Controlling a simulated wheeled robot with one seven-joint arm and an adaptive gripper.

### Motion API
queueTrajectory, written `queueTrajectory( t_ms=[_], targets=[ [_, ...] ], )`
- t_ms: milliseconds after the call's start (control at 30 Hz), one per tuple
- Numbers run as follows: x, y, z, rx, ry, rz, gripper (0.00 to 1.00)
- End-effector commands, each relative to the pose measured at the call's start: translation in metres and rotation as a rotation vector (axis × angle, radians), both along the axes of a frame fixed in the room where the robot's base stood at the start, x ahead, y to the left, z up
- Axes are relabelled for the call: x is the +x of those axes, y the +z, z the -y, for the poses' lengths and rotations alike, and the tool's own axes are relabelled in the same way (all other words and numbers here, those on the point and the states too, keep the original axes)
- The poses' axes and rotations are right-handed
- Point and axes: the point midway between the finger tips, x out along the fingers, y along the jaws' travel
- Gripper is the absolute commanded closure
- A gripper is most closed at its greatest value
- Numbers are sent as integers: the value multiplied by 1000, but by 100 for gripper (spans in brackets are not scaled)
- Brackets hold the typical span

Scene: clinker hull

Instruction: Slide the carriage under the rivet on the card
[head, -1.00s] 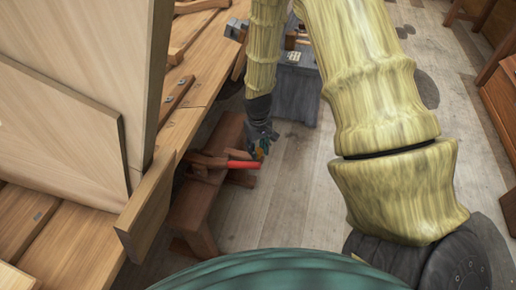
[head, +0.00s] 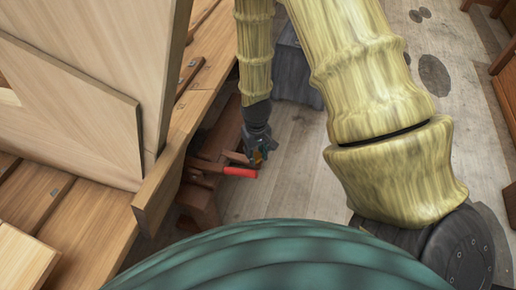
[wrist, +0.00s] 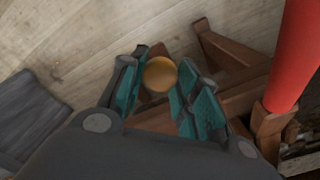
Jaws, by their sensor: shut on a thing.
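My gripper (head: 257,150) is shut on a round brass-coloured knob (wrist: 160,74), which sits between the teal finger pads in the wrist view. In the head view the gripper hangs beside a low wooden stand (head: 202,205), close to a red handle (head: 241,173). The red handle (wrist: 296,55) also shows at the right of the wrist view, fixed to a wooden part. Brown wooden arms (wrist: 230,98) lie below and right of the knob. I cannot tell which part is the carriage. I cannot make out the card or the rivet.
A wooden bench (head: 85,225) with large pale panels (head: 80,120) stands at the left, its edge close to the stand. A dark grey box (head: 293,75) is behind my arm. Plank floor (head: 300,150) is open to the right of the gripper.

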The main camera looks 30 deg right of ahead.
Motion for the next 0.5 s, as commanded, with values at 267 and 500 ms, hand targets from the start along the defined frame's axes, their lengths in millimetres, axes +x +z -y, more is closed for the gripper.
queueTrajectory(
  t_ms=[267,500],
  targets=[
    [1,0,0,0,0,1,45],
    [1,0,0,0,0,1,45]
  ],
)
